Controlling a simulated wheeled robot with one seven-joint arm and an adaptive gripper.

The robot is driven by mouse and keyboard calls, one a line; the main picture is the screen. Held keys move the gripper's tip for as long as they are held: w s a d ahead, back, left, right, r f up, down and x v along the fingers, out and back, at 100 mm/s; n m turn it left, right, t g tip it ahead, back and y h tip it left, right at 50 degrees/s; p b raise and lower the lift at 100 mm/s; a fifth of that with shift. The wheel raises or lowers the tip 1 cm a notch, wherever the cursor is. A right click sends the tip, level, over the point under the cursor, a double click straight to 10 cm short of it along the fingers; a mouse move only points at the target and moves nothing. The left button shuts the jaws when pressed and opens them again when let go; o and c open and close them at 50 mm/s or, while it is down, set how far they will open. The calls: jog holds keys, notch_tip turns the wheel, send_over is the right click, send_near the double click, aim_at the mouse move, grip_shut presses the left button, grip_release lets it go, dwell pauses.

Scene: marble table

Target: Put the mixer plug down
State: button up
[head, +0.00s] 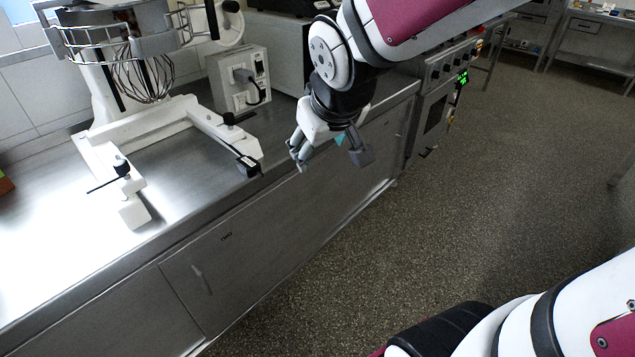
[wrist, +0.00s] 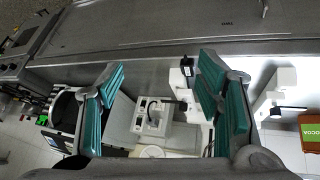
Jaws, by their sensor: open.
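A black plug-like piece (head: 248,166) with a small white label lies at the front edge of the steel counter, by the end of the mixer's right leg. I take it for the mixer plug; a similar dark piece with a white mark shows in the wrist view (wrist: 187,70), close to the right-hand finger. The white mixer (head: 100,80) stands on the counter. My gripper (head: 328,158) is open and empty, in front of the counter edge and right of the plug, apart from it. Its teal finger pads are spread in the wrist view (wrist: 162,78).
A grey socket box (head: 225,88) stands behind the mixer's right leg, with a black connector and cable on its face; it also shows in the wrist view (wrist: 152,118). A control panel (head: 445,75) with green lights is to the right. The speckled floor (head: 480,190) is clear.

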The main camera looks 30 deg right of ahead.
jog(key=shift+o, duration=0.5)
jog(key=s+a+g+y, duration=0.1)
jog(key=s+a+g, duration=0.1)
jog(key=s, duration=0.7)
jog(key=s+a+r+g, duration=0.1)
jog(key=s+a, duration=0.2)
jog(key=s, duration=0.7)
jog(key=shift+s+m+g+y, duration=0.25)
jog(key=shift+m+g+y, duration=0.05)
jog(key=shift+g+y, duration=0.1)
jog(key=n+t+y+b, duration=0.35)
jog(key=t+b, duration=0.65)
jog(key=b, duration=0.4)
send_near(251, 164)
jog(key=shift+y, duration=0.25)
jog(key=b+x, duration=0.2)
jog(key=x, duration=0.3)
jog(key=b+x, duration=0.2)
jog(key=x, duration=0.3)
jog(key=shift+w+d+f+b, duration=0.1)
jog(key=shift+w+f+b, duration=0.15)
jog(key=shift+b, duration=0.1)
jog(key=c, duration=1.4)
jog(key=shift+r, duration=0.15)
